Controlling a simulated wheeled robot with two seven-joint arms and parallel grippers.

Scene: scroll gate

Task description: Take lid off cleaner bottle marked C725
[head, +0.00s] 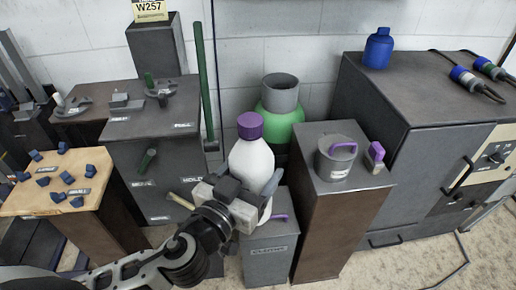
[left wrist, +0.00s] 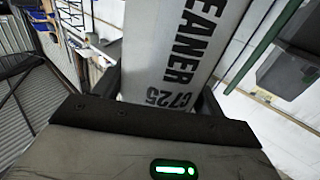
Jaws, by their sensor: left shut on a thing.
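The white cleaner bottle (head: 251,160) stands upright above a grey pedestal, with its purple lid (head: 250,125) on top. In the left wrist view the bottle (left wrist: 170,45) fills the space between the fingers, and its print reads "EANER C725". My left gripper (head: 250,187) is shut on the lower part of the bottle. The gripper hides the bottle's base, so I cannot tell whether it touches the pedestal. The lid is out of the left wrist view. My right gripper is not in view.
The grey pedestal (head: 270,262) under the bottle has a purple handle. A green cylinder (head: 282,125) stands behind. A brown pedestal to the right holds a grey pot (head: 335,160) and a purple-handled item (head: 375,155). A blue bottle (head: 378,48) stands on a dark cabinet.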

